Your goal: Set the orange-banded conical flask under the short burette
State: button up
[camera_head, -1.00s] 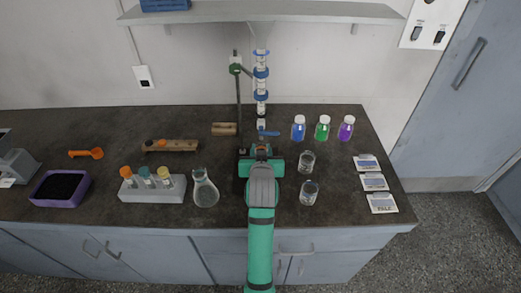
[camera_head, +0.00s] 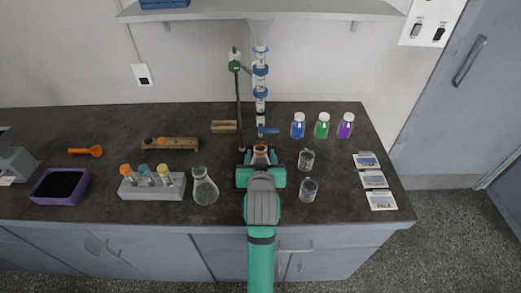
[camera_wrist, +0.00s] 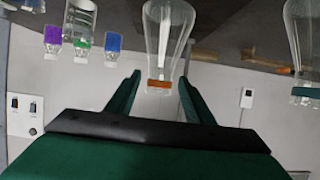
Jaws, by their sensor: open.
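The orange-banded conical flask (camera_head: 260,149) stands upright on the counter, just in front of the burette's foot end in the head view. In the wrist view, which is upside down, the flask (camera_wrist: 164,35) shows its orange band near the neck. The burette (camera_head: 261,95) hangs on a stand with a green clamp, its blue stopcock just above and behind the flask. Whether the tip is exactly over the mouth I cannot tell. My gripper (camera_head: 261,160) is open, its fingers on either side of the flask, with gaps showing in the wrist view (camera_wrist: 159,80).
A second conical flask (camera_head: 204,187) stands to the left, beside a grey rack (camera_head: 152,190) of capped tubes. Two glass beakers (camera_head: 307,161) stand to the right. Blue, green and purple bottles (camera_head: 322,126) stand behind them. Cards (camera_head: 374,180) lie at the right edge.

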jog(key=v, duration=0.5)
jog(key=shift+s, duration=0.2)
dwell(0.4)
